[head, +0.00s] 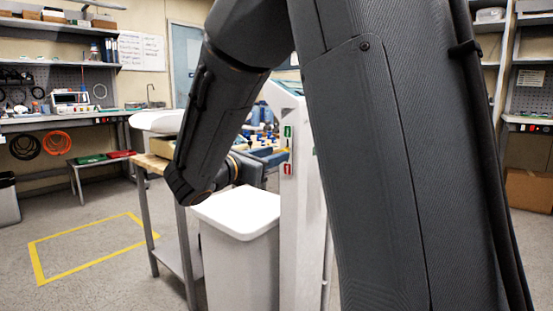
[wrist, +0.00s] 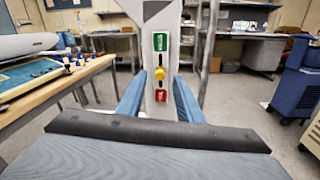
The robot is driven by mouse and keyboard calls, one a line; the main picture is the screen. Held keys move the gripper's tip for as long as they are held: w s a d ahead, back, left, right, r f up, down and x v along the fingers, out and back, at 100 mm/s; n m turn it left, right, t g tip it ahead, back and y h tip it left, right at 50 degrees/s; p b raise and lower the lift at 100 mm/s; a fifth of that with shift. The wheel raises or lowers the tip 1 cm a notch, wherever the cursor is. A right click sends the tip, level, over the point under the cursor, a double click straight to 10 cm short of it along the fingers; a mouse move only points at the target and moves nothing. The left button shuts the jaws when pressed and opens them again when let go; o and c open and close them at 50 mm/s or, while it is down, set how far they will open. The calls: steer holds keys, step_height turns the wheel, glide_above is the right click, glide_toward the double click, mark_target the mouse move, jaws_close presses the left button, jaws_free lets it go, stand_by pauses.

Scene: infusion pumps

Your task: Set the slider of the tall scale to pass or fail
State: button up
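The tall scale is a white upright post (head: 297,220), also in the middle of the wrist view (wrist: 157,22). It carries a green label (wrist: 160,42) above and a red label (wrist: 161,96) below. The yellow slider knob (wrist: 160,73) sits between them, about midway; it is small in the head view (head: 287,150). My gripper (wrist: 159,84) is open, its two blue-grey fingers apart on either side of the lower part of the scale in the wrist view. Nothing is between the fingertips that I can see held. In the head view my gripper (head: 270,156) is partly hidden by my arm.
A white-lidded bin (head: 240,212) stands left of the post. A wooden-topped bench (head: 152,163) with small blue items is behind it, also at left in the wrist view (wrist: 50,98). Floor within the yellow outline (head: 95,245) is clear.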

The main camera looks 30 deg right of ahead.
steer(key=shift+x, duration=1.2)
jaws_close()
steer(key=shift+f+b, duration=0.6)
steer(key=shift+f, duration=1.4)
jaws_free()
steer(key=p+v, duration=0.2)
steer(key=v, duration=0.6)
